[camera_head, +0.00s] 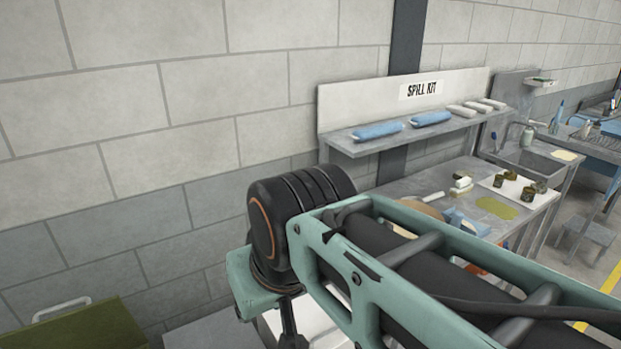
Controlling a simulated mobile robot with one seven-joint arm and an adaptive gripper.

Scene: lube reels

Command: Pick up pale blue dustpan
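A pale blue object that looks like the dustpan (466,222) lies on the grey metal table (412,187) under the spill kit shelf. My green arm passes in front of the table and hides part of the area around it. My gripper does not show in this view, so I cannot see whether it is open or shut.
The shelf (375,144) above the table holds blue and white rolls. A white tray (543,198) with several dark cans, a small brush (461,182) and an olive puddle (494,207) share the tabletop. A sink (528,158) stands beyond. An olive box (85,330) is at lower left.

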